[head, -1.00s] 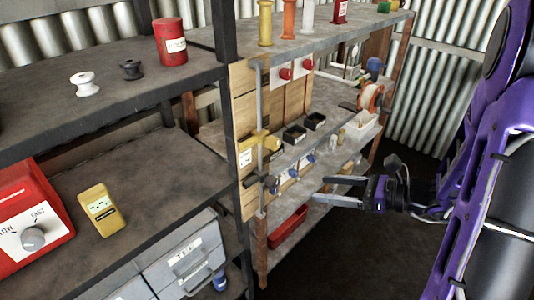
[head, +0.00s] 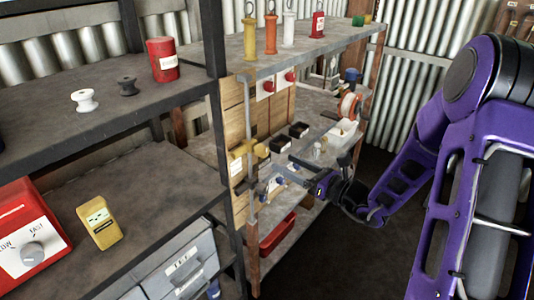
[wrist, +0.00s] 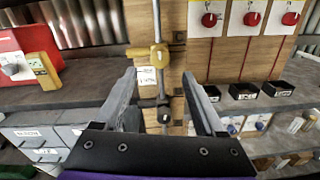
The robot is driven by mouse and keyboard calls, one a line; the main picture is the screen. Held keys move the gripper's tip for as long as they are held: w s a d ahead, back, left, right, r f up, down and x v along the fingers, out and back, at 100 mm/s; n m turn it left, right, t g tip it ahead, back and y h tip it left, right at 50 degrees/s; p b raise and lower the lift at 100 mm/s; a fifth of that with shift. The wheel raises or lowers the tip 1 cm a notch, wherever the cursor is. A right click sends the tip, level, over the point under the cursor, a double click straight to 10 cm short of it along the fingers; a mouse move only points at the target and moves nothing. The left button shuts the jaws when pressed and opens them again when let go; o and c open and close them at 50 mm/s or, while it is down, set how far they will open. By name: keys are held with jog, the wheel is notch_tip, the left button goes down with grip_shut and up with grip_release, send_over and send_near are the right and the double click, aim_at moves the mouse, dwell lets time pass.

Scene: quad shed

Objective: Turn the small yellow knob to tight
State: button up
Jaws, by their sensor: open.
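The yellow knob (wrist: 159,56) sits on a thin upright grey rod in front of a wooden panel in the wrist view. It has a side arm pointing left, and a white label is on the panel behind it. In the head view my gripper (head: 279,170) points left toward the rod; I cannot tell the exact gap. A dark fitting (wrist: 163,114) sits lower on the rod.
Red knobs (wrist: 251,19) on white plates are at the right of the panel. Black bins (wrist: 244,91) stand on the shelf to the right. A red box with a dial (head: 30,240) and a yellow meter (head: 99,223) are on the left shelf.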

aim_at(266, 153)
jog(key=x, duration=0.7)
jog(key=shift+w+a, duration=0.2)
jog(key=shift+a, duration=0.05)
grip_shut()
